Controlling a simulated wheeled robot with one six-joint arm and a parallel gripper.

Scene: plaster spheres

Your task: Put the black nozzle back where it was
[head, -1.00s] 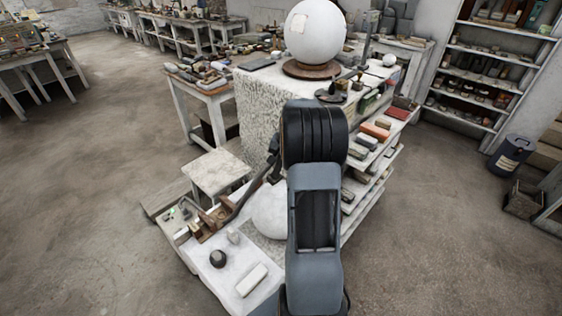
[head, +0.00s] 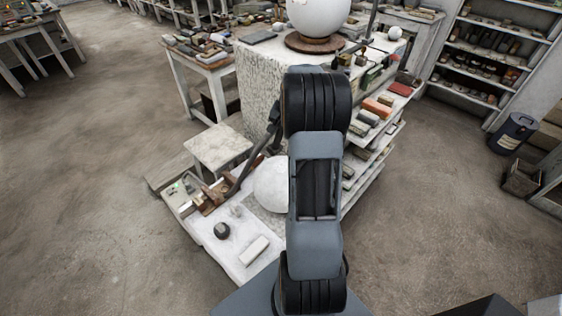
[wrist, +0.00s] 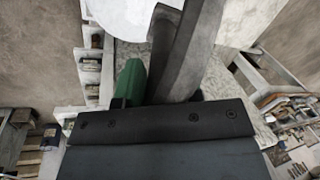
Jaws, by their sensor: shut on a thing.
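My gripper (wrist: 186,42) shows in the wrist view as long grey bars above a dark plate with screws. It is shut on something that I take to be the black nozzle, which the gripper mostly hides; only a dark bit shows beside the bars. A green object (wrist: 131,80) is just left of the bars. In the head view my arm covers the gripper. Behind it stands the tall pale block (head: 262,80) bearing a large white sphere (head: 318,12) on a brown round base (head: 313,43).
A second white sphere (head: 269,184) sits low by the block. A low white platform (head: 234,262) holds a dark ball (head: 221,230) and a pale bar (head: 254,250). Laden shelves (head: 372,150) line the block's right side. Open floor (head: 90,200) lies to the left.

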